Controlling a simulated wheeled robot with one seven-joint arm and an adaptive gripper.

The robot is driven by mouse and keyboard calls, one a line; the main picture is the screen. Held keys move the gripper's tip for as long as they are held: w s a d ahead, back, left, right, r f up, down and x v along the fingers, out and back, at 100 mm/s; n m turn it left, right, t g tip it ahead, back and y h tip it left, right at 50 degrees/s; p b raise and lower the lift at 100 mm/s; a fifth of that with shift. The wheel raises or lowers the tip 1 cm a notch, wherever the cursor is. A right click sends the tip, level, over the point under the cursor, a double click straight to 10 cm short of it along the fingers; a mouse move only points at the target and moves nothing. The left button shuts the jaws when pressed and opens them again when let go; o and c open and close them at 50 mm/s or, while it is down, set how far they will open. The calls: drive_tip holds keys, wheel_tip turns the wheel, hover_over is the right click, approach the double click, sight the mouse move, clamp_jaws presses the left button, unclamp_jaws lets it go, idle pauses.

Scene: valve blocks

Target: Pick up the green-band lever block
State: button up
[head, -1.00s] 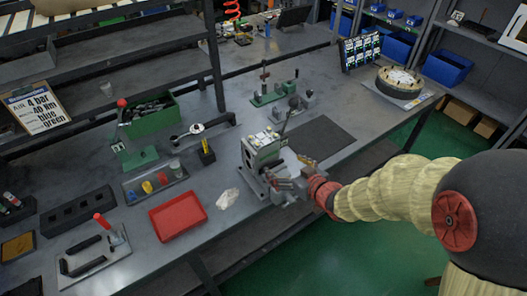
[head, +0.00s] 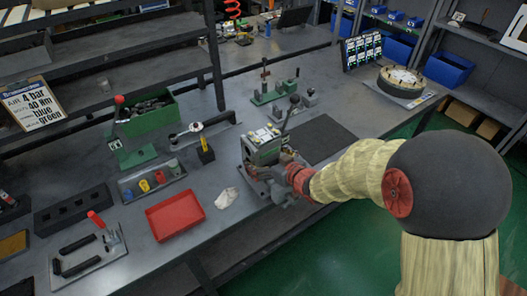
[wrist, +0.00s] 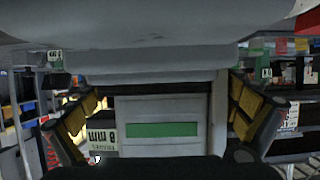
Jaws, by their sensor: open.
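The lever block (head: 262,146) is a grey-green block with an upright black lever, standing near the front edge of the bench in the head view. In the wrist view its pale grey face with a green band (wrist: 163,130) fills the middle. My gripper (head: 283,167) is right at the near side of the block. In the wrist view my gripper (wrist: 166,112) is open, with a yellow-padded finger on each side of the block. The pads appear apart from its sides. The lower part of the block is hidden in the wrist view.
A red tray (head: 175,216) and a crumpled white cloth (head: 227,198) lie left of the block. A dark mat (head: 322,142) lies to the right. Other lever fixtures (head: 272,92) stand behind. A tray with coloured parts (head: 152,181) is further left.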

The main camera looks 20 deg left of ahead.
drive_tip(key=shift+c, duration=0.5)
drive_tip(key=c, duration=1.6)
drive_tip(key=shift+r, duration=0.35)
drive_tip(key=shift+c, duration=0.2)
